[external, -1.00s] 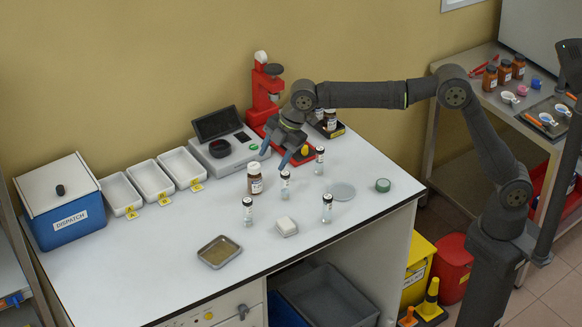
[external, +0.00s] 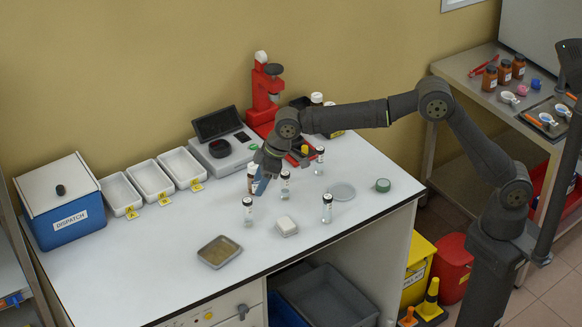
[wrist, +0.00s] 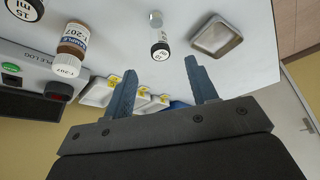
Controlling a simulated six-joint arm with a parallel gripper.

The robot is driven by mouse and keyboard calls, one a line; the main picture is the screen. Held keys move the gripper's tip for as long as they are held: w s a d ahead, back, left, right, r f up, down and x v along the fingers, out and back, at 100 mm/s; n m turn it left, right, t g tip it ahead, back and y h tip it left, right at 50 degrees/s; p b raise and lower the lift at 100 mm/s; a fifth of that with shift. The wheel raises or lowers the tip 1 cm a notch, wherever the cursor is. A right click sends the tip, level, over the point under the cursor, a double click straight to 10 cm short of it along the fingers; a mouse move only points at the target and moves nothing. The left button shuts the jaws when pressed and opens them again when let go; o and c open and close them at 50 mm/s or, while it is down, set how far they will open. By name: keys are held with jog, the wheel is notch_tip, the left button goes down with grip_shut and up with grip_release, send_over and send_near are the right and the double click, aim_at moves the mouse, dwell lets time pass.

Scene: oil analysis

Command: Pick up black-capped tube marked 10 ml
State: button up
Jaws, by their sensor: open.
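Several small black-capped tubes stand on the white bench. One tube (external: 247,212) is at the front left of the group, one (external: 285,186) is behind it, and another (external: 327,209) is to the right. In the wrist view a black-and-white tube end (wrist: 160,50), whose mark looks like 10, shows beyond and between my fingers. A tube marked 15 ml (wrist: 20,10) is at the upper left edge. My gripper (external: 261,186) is open and empty, above the bench beside the brown bottle (external: 252,171). Its blue fingers (wrist: 160,85) are wide apart in the wrist view.
The brown bottle with a white cap, marked T-207, is left of my fingers in the wrist view (wrist: 75,42). The bench's front left is clear.

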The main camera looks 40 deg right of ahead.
aim_at(251, 200)
jog(key=x, duration=1)
jog(key=shift+f, duration=0.25)
jog(key=shift+c, duration=0.4)
jog(key=c, duration=1)
